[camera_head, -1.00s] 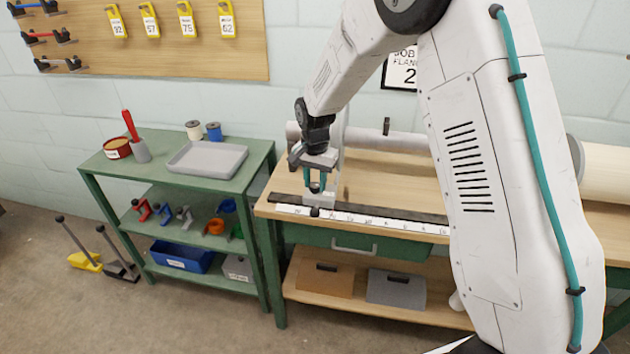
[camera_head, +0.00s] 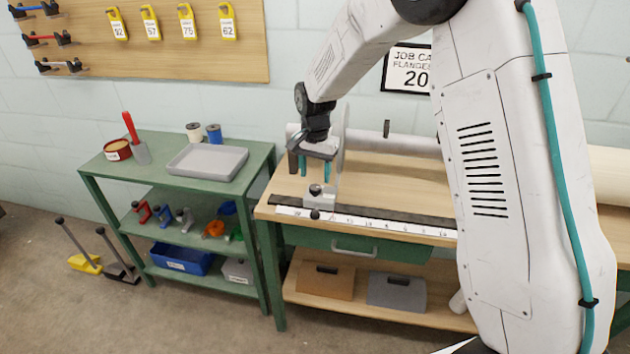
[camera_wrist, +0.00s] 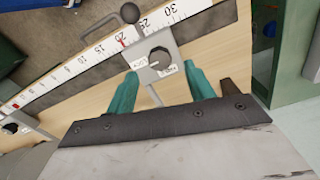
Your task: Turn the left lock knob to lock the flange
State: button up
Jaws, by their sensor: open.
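The left lock knob (camera_head: 315,190) is a small black knob on top of a grey block at the left end of the bench rail. In the wrist view the black knob (camera_wrist: 159,57) sits on a grey plate with two small white labels; I cannot read its setting surely. The flange (camera_head: 342,150) is a thin grey disc standing upright beside the block. My gripper (camera_head: 315,170) is open, pointing down above the knob. Its teal fingertips (camera_wrist: 160,74) are apart, with the knob beyond the gap between them and nothing held.
A white ruler (camera_head: 364,222) runs along the rail at the bench front. A black ball handle (camera_wrist: 130,13) projects beside the ruler. A second black knob (camera_wrist: 11,128) shows at the wrist view's left edge. A green shelf with a grey tray (camera_head: 207,173) stands left.

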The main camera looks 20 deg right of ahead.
aim_at(315, 187)
jog(key=shift+r, duration=1.85)
